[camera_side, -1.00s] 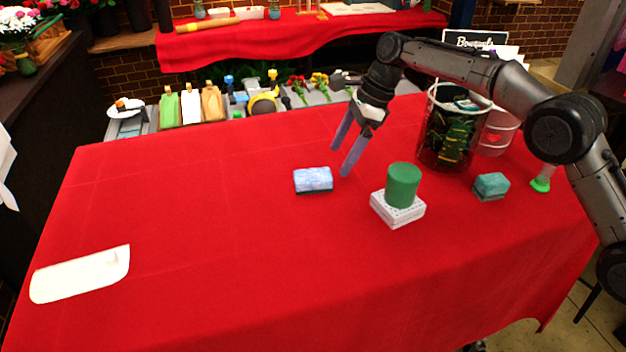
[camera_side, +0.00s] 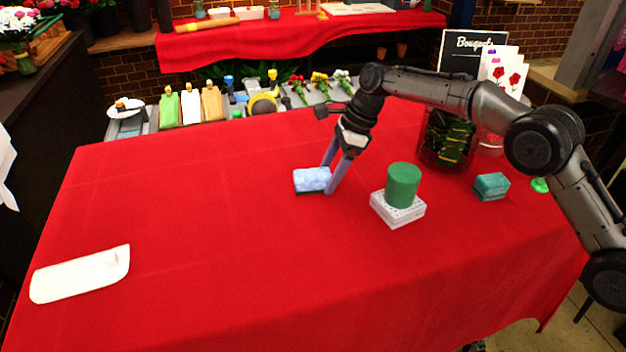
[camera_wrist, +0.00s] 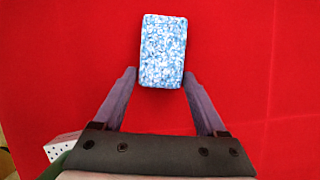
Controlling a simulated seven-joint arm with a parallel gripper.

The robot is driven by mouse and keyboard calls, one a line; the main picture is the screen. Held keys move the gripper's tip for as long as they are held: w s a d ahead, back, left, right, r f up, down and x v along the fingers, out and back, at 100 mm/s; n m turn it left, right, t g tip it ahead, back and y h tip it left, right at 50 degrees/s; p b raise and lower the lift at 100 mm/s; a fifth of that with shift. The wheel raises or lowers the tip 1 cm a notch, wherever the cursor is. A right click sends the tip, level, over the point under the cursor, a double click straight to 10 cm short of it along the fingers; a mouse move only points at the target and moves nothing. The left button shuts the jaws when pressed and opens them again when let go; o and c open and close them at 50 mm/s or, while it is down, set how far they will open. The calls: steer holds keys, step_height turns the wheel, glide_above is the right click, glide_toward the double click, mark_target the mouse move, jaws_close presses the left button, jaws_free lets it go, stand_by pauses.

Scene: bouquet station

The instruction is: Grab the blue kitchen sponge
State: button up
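The blue kitchen sponge (camera_side: 311,180) lies flat on the red tablecloth near the middle of the table. It has a mottled blue and white top and a dark underside. In the wrist view the sponge (camera_wrist: 162,50) is upright in the picture, just ahead of and partly between the fingertips. My gripper (camera_side: 327,180) is open, its two purple fingers pointing down at the sponge's right end. In the wrist view my gripper (camera_wrist: 160,77) has a finger on either side of the sponge's near end, with red cloth showing in the gaps. Nothing is held.
A green cylinder (camera_side: 403,185) stands on a white perforated block (camera_side: 397,211) right of my gripper. A teal sponge-like block (camera_side: 491,186) and a glass container with greenery (camera_side: 447,140) are farther right. A white tray (camera_side: 80,274) lies at the left. The cloth between is clear.

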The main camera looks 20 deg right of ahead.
steer(key=c, duration=1)
steer(key=shift+o, duration=0.2)
steer(key=shift+r, duration=0.15)
